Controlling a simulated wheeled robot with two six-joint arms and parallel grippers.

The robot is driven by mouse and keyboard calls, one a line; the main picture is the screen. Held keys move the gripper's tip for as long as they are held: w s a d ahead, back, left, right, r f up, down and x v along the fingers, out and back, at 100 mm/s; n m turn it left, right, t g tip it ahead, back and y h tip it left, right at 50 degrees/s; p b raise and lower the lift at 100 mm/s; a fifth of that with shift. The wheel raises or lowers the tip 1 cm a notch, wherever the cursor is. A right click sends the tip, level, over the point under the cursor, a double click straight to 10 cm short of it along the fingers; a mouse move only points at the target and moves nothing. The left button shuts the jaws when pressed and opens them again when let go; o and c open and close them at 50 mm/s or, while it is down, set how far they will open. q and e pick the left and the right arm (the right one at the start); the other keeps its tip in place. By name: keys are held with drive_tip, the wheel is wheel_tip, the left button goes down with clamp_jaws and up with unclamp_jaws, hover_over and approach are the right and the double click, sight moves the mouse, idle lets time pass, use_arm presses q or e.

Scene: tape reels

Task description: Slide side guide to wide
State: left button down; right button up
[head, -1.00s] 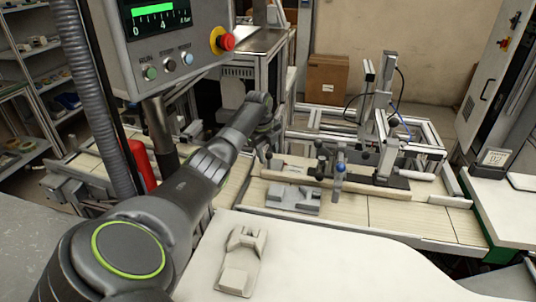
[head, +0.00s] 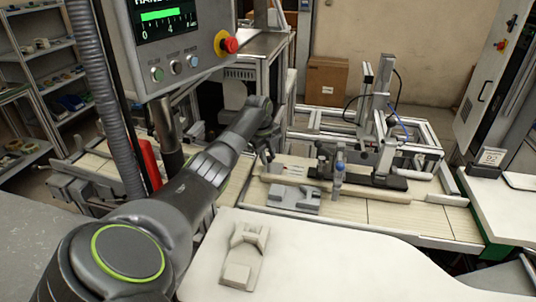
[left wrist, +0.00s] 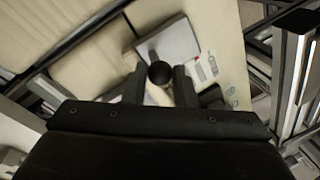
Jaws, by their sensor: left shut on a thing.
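The side guide (head: 352,192) is a long pale rail lying across the slatted conveyor, beside a grey block. My left gripper (head: 268,157) is at the rail's left end in the head view, reaching down from my arm. In the left wrist view a round black knob (left wrist: 160,73) sits between the two dark fingers of the left gripper (left wrist: 160,88), which are shut on it. The knob's stem and its join to the guide are largely hidden. My right gripper is in neither view.
A grey block (head: 294,198) sits on the conveyor (head: 385,213) in front of the rail. A metal post frame (head: 384,90) stands behind it. A control panel (head: 165,45) hangs at upper left. A white table (head: 330,255) fills the foreground.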

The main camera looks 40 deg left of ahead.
use_arm(q)
drive_tip(key=shift+s+d+r, duration=0.15)
drive_tip(key=shift+s+d, duration=0.1)
drive_tip(key=shift+s, duration=0.2)
drive_tip(key=shift+w+a, duration=0.15)
drive_tip(key=shift+w, duration=0.1)
drive_tip(key=c, duration=1.4)
unclamp_jaws()
drive_tip(key=shift+w+a+f, duration=0.1)
drive_tip(key=shift+w+f, duration=0.1)
drive_tip(key=shift+f, duration=0.05)
drive_tip(key=shift+c, duration=0.2)
drive_tip(key=shift+o, duration=1.3)
drive_tip(key=shift+s+r, duration=0.15)
drive_tip(key=shift+r, duration=0.35)
wheel_tip(320, 180, up, 11)
drive_tip(key=s+b, duration=0.2)
drive_tip(key=b, duration=0.1)
drive_tip(key=shift+s, duration=0.15)
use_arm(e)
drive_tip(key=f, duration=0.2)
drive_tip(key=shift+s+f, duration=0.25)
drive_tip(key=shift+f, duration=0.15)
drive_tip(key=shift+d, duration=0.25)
